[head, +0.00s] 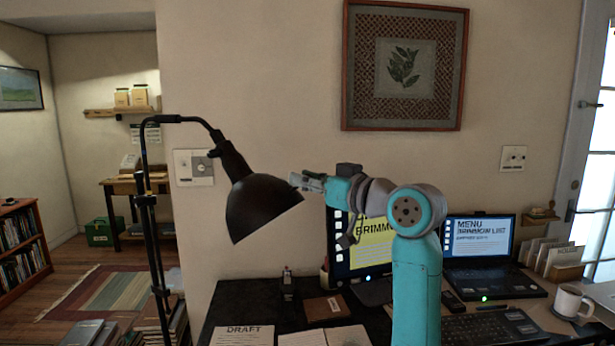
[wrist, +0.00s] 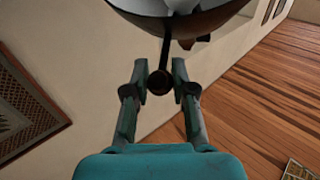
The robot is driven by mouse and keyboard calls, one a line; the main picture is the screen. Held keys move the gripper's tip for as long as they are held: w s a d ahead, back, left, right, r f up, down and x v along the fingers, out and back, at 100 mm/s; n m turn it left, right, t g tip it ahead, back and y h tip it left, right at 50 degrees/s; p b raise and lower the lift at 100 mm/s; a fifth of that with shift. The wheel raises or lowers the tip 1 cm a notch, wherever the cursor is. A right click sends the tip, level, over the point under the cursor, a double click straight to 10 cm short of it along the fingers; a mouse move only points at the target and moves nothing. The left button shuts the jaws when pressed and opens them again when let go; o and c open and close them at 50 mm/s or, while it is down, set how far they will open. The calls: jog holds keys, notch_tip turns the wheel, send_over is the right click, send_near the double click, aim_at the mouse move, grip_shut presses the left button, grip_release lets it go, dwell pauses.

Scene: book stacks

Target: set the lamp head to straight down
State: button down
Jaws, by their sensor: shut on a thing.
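The black lamp head (head: 258,205) hangs from the curved arm of a floor lamp (head: 146,160) at the left. Its shade is tilted, with the opening facing down and to the right. My gripper (head: 298,181) is at the right side of the shade, near its rim. In the wrist view the shade (wrist: 200,22) fills the top, and a thin rod with a dark round knob (wrist: 160,84) runs from it between my fingertips. My gripper is shut on this lamp knob. In the head view the knob cannot be made out.
A dark desk below holds a monitor (head: 372,242), a laptop (head: 480,240), a white mug (head: 571,301) and papers (head: 243,336). A framed picture (head: 405,66) hangs on the wall behind. Open floor with a rug (head: 110,292) lies at the left.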

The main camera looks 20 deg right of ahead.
aim_at(295, 203)
jog(key=f, duration=0.1)
jog(key=w+a+f+t, duration=0.1)
jog(key=f, duration=0.1)
jog(key=f+t+y, duration=0.1)
jog(key=f, duration=0.1)
jog(key=shift+w+a+f+m, duration=0.25)
jog(key=shift+w+a+m, duration=0.1)
jog(key=shift+w+m, duration=0.05)
jog(key=w+a+f, duration=0.4)
jog(key=w+f, duration=0.1)
jog(key=f, duration=0.2)
jog(key=shift+w+a, duration=0.2)
jog(key=shift+a, duration=0.1)
jog(key=c, duration=0.9)
grip_release()
jog(key=shift+c, duration=0.2)
jog(key=v, duration=1.2)
jog(key=shift+f, duration=0.25)
